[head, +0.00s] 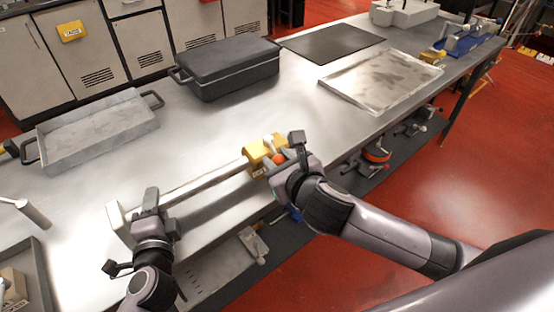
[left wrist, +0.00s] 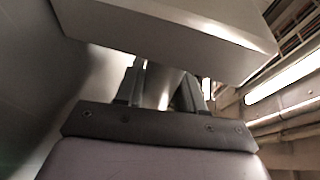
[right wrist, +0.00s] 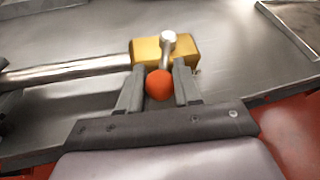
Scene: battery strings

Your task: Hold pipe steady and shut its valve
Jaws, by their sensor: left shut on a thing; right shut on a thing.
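The pipe (head: 205,182) is a bright metal tube lying along the front of the steel workbench. A pale end block (head: 121,226) is at its left end, and a yellow valve body (head: 259,158) is at its right end. My left gripper (head: 150,198) is shut on the pipe near the end block, which looms large in the left wrist view (left wrist: 180,30). My right gripper (head: 287,158) is shut on the valve's orange-red knob, seen between the fingers in the right wrist view (right wrist: 159,85). A silver stem (right wrist: 168,40) stands on the yellow body.
A grey open tray (head: 98,132) and a lidded black pan (head: 228,68) stand behind the pipe. A dark mat (head: 332,43) and a shallow metal tray (head: 382,80) lie at the back right. Tools lie on a shelf below the bench.

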